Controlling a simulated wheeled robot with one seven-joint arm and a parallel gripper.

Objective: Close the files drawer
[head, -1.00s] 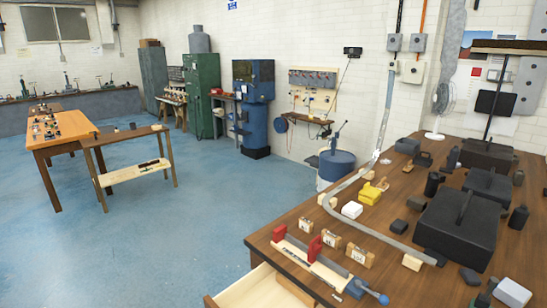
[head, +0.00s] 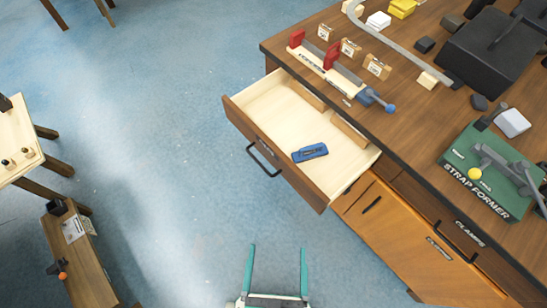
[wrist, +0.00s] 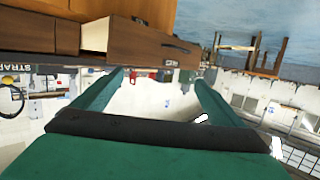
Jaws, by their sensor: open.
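An open drawer (head: 285,118) juts out from under the wooden workbench top (head: 400,140). It has pale wood inside, a brown front with a dark handle (head: 264,160), and a small label too small to read. A blue object (head: 310,152) lies inside it. My gripper (head: 276,246) has two teal fingers, spread apart and empty. It is over the floor in front of the bench, below the drawer in the head view and not touching it. In the upside-down wrist view, the brown drawer front (wrist: 140,44) appears beyond my fingers (wrist: 160,77).
Other cabinet fronts sit beside and below the drawer, including one labelled CLAMPS (head: 469,233). A green strap former (head: 490,170), a red-jawed clamp (head: 330,62) and black cases (head: 490,48) stand on the bench. Small wooden furniture (head: 75,255) is at left. Blue floor (head: 170,150) between is clear.

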